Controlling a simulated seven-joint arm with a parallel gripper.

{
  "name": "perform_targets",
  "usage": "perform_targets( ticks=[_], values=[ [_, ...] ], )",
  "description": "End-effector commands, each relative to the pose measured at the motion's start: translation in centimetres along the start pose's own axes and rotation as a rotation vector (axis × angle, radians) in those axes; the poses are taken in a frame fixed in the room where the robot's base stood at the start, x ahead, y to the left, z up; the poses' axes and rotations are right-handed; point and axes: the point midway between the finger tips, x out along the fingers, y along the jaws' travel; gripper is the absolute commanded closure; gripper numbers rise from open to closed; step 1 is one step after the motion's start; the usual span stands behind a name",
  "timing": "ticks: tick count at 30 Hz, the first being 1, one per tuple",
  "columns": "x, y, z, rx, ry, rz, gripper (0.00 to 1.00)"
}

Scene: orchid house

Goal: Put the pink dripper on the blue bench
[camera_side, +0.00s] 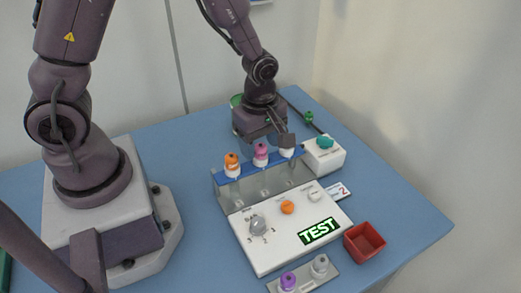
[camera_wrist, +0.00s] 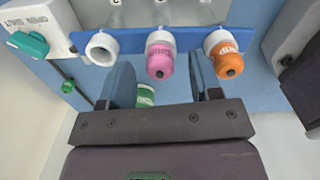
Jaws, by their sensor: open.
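The pink dripper (camera_side: 261,150) stands upright in the middle of the raised rack (camera_side: 222,192), between the orange dripper (camera_side: 231,160) and a white collar (camera_side: 286,153). My gripper (camera_side: 284,143) is open and empty over the right end of the rack in the side view, partly hiding the white collar. In the wrist view the pink dripper (camera_wrist: 160,58) shows just beyond the two fingers (camera_wrist: 163,80), roughly in line with the gap between them, with no visible contact. The blue bench (camera_side: 405,222) lies under everything.
A white panel (camera_side: 275,255) with a knob, an orange button and a TEST display is in front of the rack. A red tray (camera_side: 365,243), a purple dripper (camera_side: 288,281) and a white box with a teal knob (camera_side: 323,158) stand nearby. The bench is clear at the right.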

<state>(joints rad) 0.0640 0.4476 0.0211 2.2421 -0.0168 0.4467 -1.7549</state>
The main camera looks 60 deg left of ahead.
Motion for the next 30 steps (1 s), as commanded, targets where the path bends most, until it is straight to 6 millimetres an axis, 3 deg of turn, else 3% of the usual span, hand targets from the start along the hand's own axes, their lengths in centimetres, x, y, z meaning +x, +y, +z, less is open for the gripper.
perform_targets(
  ticks=[10, 15, 17, 26, 30],
  values=[
    [0.9, 0.0, 0.0, -0.001, -0.001, 0.001, 0.44],
    [0.9, 0.0, 0.0, -0.001, -0.001, 0.001, 0.83],
    [0.9, 0.0, 0.0, -0.001, -0.001, 0.001, 0.94],
    [0.6, 0.0, 0.0, 0.000, -0.001, 0.002, 0.99],
    [-1.1, 0.1, 0.1, 0.000, -0.001, 0.008, 0.99]
  ],
)
